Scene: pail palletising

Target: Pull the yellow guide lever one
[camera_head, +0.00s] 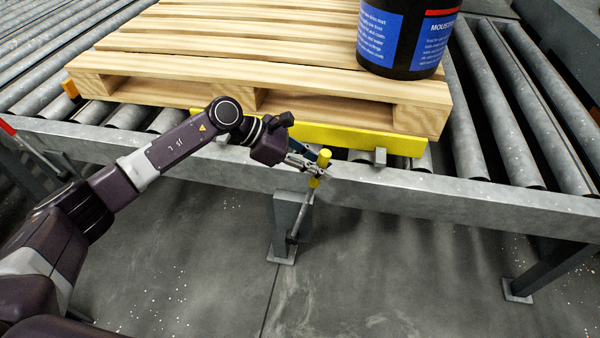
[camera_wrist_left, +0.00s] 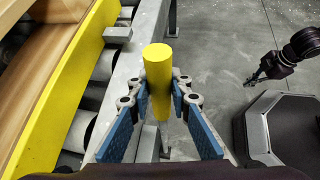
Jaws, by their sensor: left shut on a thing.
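The yellow guide lever (camera_head: 314,183) stands at the front edge of the roller conveyor, its grey rod running down beside a support leg. Its thick yellow handle also shows upright in the left wrist view (camera_wrist_left: 158,70). My left gripper (camera_head: 320,166) is shut on the handle, with a blue-padded finger on each side (camera_wrist_left: 160,100). The yellow guide bar (camera_head: 350,138) lies along the near side of the wooden pallet (camera_head: 220,68). My right gripper (camera_wrist_left: 252,82) shows small in the left wrist view, away from the lever; its finger state is unclear.
A black pail (camera_head: 408,35) with blue labels stands on the pallet. A red-tipped lever (camera_head: 7,127) is at the far left. The conveyor's front rail (camera_head: 450,197) runs across the picture. The concrete floor (camera_head: 400,270) in front is clear.

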